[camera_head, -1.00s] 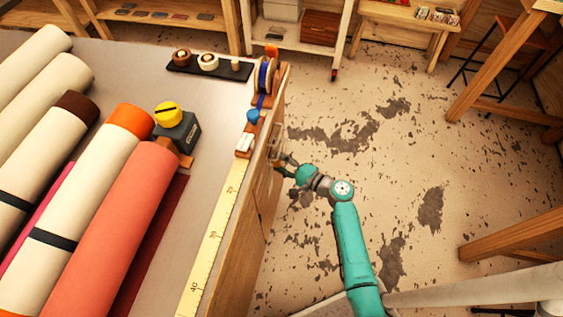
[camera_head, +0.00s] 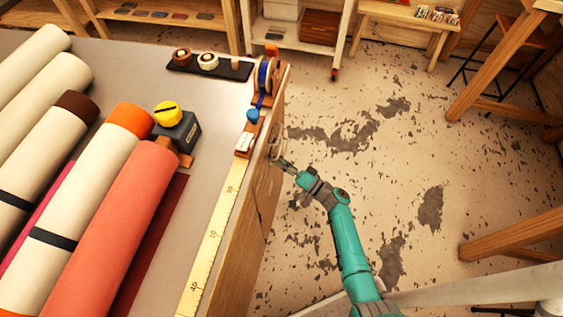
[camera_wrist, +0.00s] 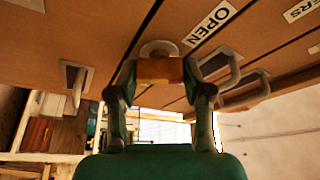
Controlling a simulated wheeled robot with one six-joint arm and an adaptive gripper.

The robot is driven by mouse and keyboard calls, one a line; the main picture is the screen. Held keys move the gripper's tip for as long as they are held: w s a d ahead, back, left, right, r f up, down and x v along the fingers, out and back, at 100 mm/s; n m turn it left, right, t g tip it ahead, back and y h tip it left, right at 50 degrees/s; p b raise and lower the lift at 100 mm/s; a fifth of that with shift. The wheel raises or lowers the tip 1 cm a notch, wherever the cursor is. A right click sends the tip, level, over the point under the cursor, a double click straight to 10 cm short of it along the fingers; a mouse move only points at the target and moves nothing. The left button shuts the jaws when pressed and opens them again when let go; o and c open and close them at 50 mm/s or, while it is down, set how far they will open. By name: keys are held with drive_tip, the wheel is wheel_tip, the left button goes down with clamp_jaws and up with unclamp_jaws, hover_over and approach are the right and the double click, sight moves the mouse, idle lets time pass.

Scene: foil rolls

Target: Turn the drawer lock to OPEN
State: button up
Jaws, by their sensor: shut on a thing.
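The drawer lock shows in the wrist view as a small wood-brown knob (camera_wrist: 160,70) in front of a pale round plate (camera_wrist: 158,48) on the wooden drawer front (camera_wrist: 100,28). A white label reading OPEN (camera_wrist: 211,24) is on the front, right of the lock. My gripper (camera_wrist: 159,78) is shut on the knob, with one finger on each side of it. In the head view my gripper (camera_head: 279,163) is at the bench's right side, and the lock is too small to make out there. The knob's exact turn angle cannot be told.
Metal drawer handles (camera_wrist: 75,82) stick out left of the lock, and others (camera_wrist: 216,66) stand close to the right finger. Foil rolls (camera_head: 125,215) lie on the bench top (camera_head: 215,115). The floor (camera_head: 400,150) right of the bench is largely clear.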

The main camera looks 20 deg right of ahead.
drive_tip(key=shift+f+n+y, duration=0.15)
drive_tip(key=shift+n+y, duration=0.45)
drive_tip(key=shift+n, duration=0.8)
drive_tip(key=o, duration=1.2)
drive_tip(key=shift+c, duration=0.2)
drive_tip(key=v, duration=1.2)
